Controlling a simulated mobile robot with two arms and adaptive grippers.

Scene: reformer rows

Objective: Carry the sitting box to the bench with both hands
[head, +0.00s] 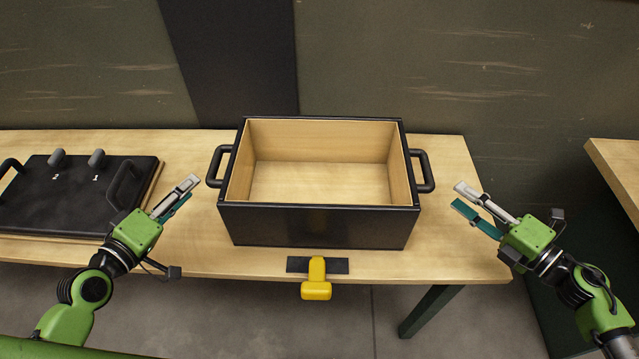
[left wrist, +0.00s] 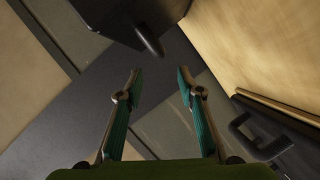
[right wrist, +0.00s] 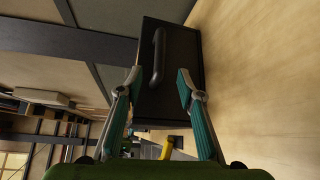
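The sitting box (head: 318,226) is a black open-topped box with a pale wooden inside, standing on a wooden bench (head: 455,240). It has a black handle on its left side (head: 217,166) and one on its right side (head: 425,171). My left gripper (head: 184,195) is open and empty, left of and apart from the left handle. In the left wrist view that handle (left wrist: 148,38) lies ahead of the open fingers. My right gripper (head: 464,200) is open and empty, right of and apart from the right handle. That handle (right wrist: 158,57) shows just beyond the fingers in the right wrist view.
A black board (head: 60,195) with handles and two grey knobs marked 2 and 1 lies on the bench at left. A yellow clamp-like piece (head: 316,285) sticks out at the bench's front edge. Another wooden surface (head: 620,175) is at far right, across a gap.

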